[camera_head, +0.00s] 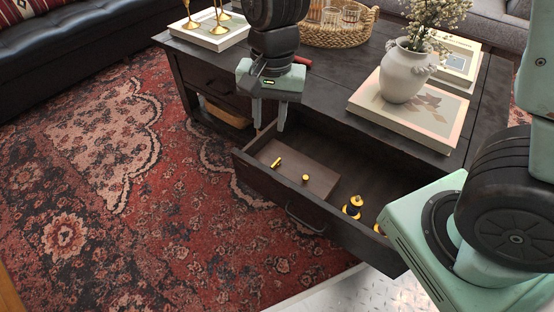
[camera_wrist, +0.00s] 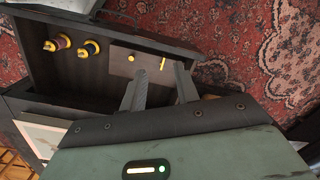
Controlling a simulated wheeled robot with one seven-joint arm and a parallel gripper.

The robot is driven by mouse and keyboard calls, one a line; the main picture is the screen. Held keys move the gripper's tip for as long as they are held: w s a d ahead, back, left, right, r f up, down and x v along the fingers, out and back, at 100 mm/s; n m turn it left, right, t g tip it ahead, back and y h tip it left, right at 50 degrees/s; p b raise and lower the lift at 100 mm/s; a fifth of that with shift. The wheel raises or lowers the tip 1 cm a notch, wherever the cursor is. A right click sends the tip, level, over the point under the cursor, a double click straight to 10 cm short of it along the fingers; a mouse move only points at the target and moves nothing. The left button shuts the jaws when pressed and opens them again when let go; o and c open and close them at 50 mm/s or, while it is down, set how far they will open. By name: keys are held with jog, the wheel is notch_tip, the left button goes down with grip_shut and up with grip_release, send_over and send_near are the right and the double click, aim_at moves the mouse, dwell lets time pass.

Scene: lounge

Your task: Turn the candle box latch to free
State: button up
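The candle box (camera_head: 322,184) is a flat dark-brown panel inside the open drawer, also in the wrist view (camera_wrist: 121,67). A small yellow bar, which looks like its latch (camera_head: 276,162), lies near its left end; it also shows in the wrist view (camera_wrist: 162,63). A round yellow knob (camera_head: 305,178) sits on the panel to the right of the bar, also in the wrist view (camera_wrist: 131,58). My gripper (camera_head: 270,120) points down above the drawer's left end, its fingers apart and empty. In the wrist view the fingertips (camera_wrist: 160,72) appear either side of the bar, apparently above it.
The drawer front (camera_head: 290,200) stands pulled out from the dark coffee table. Yellow-and-black objects (camera_head: 354,205) lie in the drawer's right part. On the tabletop are a white vase (camera_head: 404,72) on a book, a wicker tray (camera_head: 333,32) and brass candlesticks (camera_head: 220,18). Patterned rug lies in front.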

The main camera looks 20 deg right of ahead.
aim_at(277, 161)
jog(key=w+d+f+m+h, duration=0.1)
jog(key=w+d+f+m, duration=0.4)
jog(key=w+m, duration=0.15)
jog(key=shift+n, duration=0.35)
jog(key=f+b, duration=0.3)
jog(key=f, duration=0.2)
jog(key=f+b, duration=0.3)
jog(key=f, duration=0.3)
jog(key=f+b, duration=0.3)
jog(key=f, duration=0.2)
jog(key=shift+a+f+b, duration=0.25)
jog(key=shift+f+b, duration=0.1)
jog(key=shift+f, duration=0.05)
